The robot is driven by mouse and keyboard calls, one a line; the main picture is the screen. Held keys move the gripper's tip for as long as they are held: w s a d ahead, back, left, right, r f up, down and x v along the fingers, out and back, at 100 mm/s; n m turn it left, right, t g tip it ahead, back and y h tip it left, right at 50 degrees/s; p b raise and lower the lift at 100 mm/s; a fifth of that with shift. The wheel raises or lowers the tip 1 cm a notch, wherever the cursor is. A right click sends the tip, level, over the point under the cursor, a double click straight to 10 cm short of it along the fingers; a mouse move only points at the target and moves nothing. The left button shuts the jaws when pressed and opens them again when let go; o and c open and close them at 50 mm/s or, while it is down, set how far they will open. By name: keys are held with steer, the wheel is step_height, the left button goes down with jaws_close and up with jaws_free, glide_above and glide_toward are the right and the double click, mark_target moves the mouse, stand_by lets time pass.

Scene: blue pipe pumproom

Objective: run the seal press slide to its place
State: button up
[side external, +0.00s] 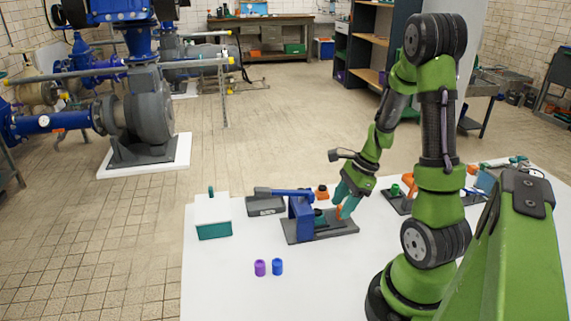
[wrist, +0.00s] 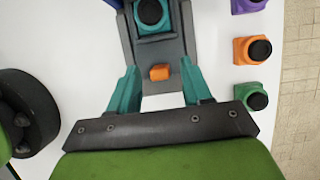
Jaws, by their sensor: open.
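The seal press stands on the white table, with a blue upright frame (side external: 299,214) and lever on a dark grey base (side external: 338,231). In the wrist view its grey track (wrist: 160,48) carries a teal block with a black round top (wrist: 150,12), which looks like the slide. An orange tab (wrist: 159,73) sits on the track on the near side of the block. My gripper (wrist: 158,69) is open, with one teal finger on each side of the tab and a gap on both sides. In the side view my gripper (side external: 345,201) is low over the right end of the base.
Purple (wrist: 249,5), orange (wrist: 251,49) and green (wrist: 250,96) blocks with black tops lie right of the track. A purple cup (side external: 260,267) and a blue cup (side external: 277,266) stand in front of the press. A white-and-teal box (side external: 213,216) stands left.

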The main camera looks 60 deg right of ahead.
steer(key=shift+x, duration=0.9)
steer(key=shift+c, duration=0.2)
jaws_close()
